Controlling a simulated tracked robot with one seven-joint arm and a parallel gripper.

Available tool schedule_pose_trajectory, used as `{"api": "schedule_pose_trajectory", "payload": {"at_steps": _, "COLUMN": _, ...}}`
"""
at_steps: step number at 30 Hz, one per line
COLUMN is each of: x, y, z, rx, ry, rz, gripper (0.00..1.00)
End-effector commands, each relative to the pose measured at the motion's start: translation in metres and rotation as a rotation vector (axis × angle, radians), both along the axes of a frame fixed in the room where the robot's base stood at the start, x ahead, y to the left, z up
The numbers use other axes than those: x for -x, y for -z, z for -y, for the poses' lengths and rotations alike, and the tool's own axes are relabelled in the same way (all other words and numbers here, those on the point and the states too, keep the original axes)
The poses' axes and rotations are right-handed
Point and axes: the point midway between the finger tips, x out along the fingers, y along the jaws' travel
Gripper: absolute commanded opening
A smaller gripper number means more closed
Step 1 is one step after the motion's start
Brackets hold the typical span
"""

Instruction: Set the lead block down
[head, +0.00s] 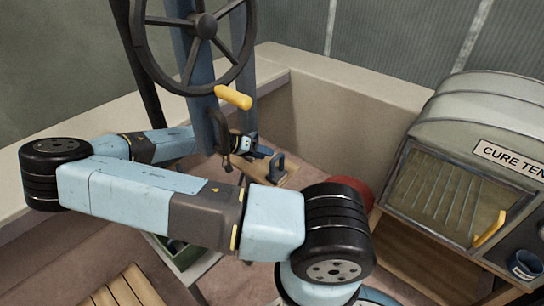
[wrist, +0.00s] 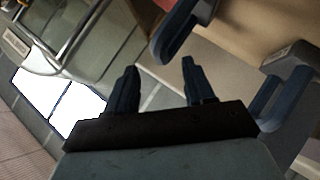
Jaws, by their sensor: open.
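My gripper (wrist: 160,80) is open in the wrist view, with nothing between its two dark fingers. In the head view my gripper (head: 264,152) is small, beside the blue column. Just right of it and below, a small dark blue handled piece (head: 278,169) stands on a tan wooden surface (head: 252,184). In the wrist view a grey block with a blue handle (wrist: 286,88) is at the right edge, apart from the fingers. A second blue handle (wrist: 182,30) is just beyond the fingertips. I cannot tell which of these is the lead block.
A red round thing (head: 352,190) is partly hidden behind my arm.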

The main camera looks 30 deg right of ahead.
Motion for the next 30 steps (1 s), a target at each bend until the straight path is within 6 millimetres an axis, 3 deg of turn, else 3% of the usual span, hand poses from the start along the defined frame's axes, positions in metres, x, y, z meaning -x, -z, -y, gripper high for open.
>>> {"api": "schedule_pose_trajectory", "payload": {"at_steps": 6, "x": -0.009, "y": -0.021, "z": -0.034, "rx": -0.001, "ry": -0.003, "rz": 0.0, "gripper": 0.53}}
{"api": "schedule_pose_trajectory", "payload": {"at_steps": 12, "x": -0.014, "y": -0.032, "z": -0.051, "rx": -0.001, "ry": -0.002, "rz": 0.0, "gripper": 0.53}}
{"api": "schedule_pose_trajectory", "payload": {"at_steps": 30, "x": -0.015, "y": -0.034, "z": -0.055, "rx": 0.0, "ry": -0.001, "rz": -0.001, "gripper": 0.53}}
